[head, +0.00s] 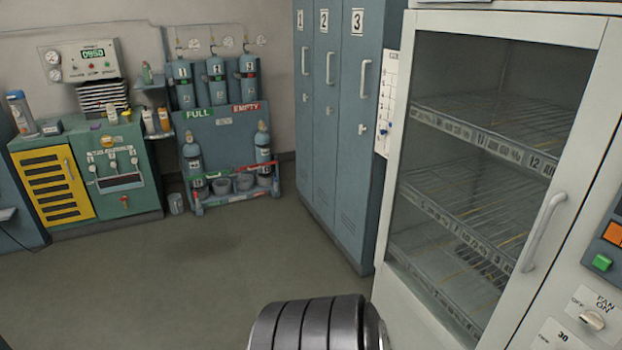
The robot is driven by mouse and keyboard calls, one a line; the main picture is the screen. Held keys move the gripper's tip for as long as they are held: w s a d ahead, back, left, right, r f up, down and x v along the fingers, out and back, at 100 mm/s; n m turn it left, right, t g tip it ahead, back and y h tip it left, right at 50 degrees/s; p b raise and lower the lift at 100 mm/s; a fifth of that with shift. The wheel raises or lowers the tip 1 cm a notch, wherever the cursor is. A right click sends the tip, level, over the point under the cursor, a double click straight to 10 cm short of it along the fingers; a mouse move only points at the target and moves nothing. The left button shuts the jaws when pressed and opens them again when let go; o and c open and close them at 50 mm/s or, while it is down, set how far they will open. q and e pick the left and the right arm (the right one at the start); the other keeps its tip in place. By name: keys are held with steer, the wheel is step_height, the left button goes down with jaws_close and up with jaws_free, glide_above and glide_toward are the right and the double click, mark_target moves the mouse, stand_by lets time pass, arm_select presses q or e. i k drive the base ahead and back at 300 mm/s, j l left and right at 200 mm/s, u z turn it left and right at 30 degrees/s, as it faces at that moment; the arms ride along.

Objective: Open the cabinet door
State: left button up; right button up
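A white cabinet with a glass door (503,20) fills the right side of the head view. The door looks shut, and through its glass I see several empty wire shelves (480,120) with numbered edges. A white vertical bar handle (543,232) is on the right part of the door frame. The cabinet's lower part is cut off by the picture edge. Neither of my grippers is in view, and nothing touches the handle.
Blue lockers (340,120) numbered 1 to 3 stand shut left of the cabinet. A control panel (590,300) with a fan knob is right of the door. A gas bottle rack (225,140) and green bench (130,180) stand at the back. The floor (200,270) between is clear.

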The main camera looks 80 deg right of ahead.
mark_target(597, 121)
steer(key=z, duration=3.55)
